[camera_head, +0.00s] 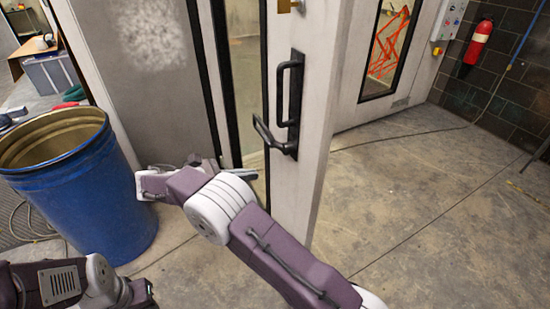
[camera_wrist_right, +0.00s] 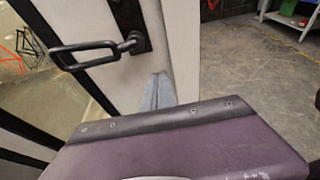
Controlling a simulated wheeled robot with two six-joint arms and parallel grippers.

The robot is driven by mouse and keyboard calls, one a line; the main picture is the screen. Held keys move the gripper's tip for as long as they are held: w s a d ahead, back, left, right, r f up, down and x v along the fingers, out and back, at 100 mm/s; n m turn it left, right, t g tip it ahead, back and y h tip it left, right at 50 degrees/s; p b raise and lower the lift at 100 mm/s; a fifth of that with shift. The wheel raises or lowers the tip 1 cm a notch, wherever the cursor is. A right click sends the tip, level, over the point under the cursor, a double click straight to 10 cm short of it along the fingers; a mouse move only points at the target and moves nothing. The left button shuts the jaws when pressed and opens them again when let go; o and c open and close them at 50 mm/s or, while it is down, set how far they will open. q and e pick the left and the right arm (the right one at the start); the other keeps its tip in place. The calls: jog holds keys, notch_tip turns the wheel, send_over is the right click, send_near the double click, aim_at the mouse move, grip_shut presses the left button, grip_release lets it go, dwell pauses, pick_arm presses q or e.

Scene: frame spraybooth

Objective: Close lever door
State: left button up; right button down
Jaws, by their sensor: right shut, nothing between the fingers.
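The lever door (camera_head: 310,125) is a pale panel with a narrow glass strip at its left, in the middle of the head view. It carries a black pull handle (camera_head: 291,95) with a black looped lever (camera_head: 268,138) sticking out at its lower end. The lever also shows in the right wrist view (camera_wrist_right: 92,48), upper left. My right gripper (camera_head: 248,174) is shut and empty, just below the lever and apart from it. Its grey fingertips (camera_wrist_right: 157,92) point toward the door panel; contact with the panel cannot be told. My left arm shows at bottom left, but its fingers do not.
A blue barrel (camera_head: 85,195) stands left of my right wrist. Another door with a dark-framed window (camera_head: 390,45) and a red extinguisher (camera_head: 477,42) are at the back right. The concrete floor (camera_head: 430,190) to the right is mostly clear, with a thin cable on it.

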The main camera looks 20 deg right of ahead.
aim_at(299, 167)
jog(key=r+p+x, duration=0.1)
jog(key=p+x, duration=0.1)
jog(key=x, duration=1.2)
jog(key=shift+d, duration=0.15)
jog(key=shift+d, duration=0.1)
